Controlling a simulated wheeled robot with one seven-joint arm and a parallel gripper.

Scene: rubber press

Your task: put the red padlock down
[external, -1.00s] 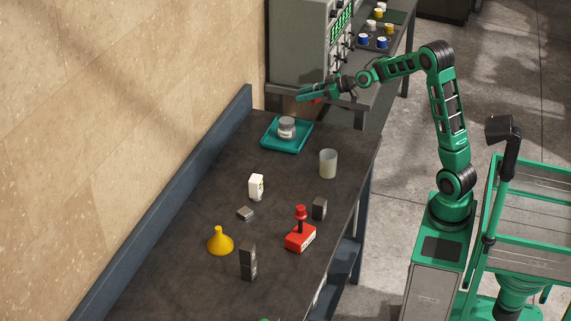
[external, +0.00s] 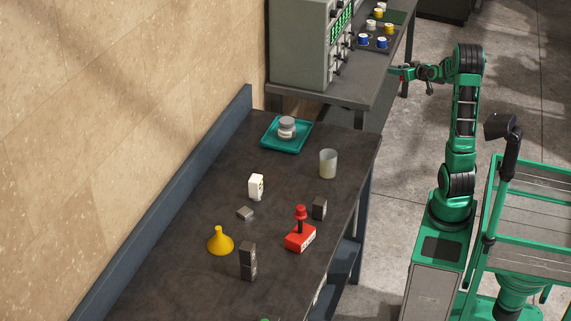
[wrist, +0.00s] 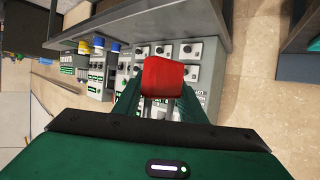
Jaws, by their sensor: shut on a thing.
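The red padlock (wrist: 163,78) is between the fingers of my gripper (wrist: 160,95) in the wrist view, with its red body toward the far end of the jaws. My gripper is shut on it. In the external view my gripper (external: 403,74) is in the air at the near edge of the back bench, by the grey cabinet, and only a small bit of red shows at its tip.
A grey control cabinet (external: 299,45) stands on the back bench (external: 357,92), with colored caps (external: 382,42) behind it. The dark front table (external: 190,210) holds a teal tray (external: 270,143) with a jar, a beaker (external: 328,163), a yellow funnel (external: 220,241) and a red-based stamp-like object (external: 300,237).

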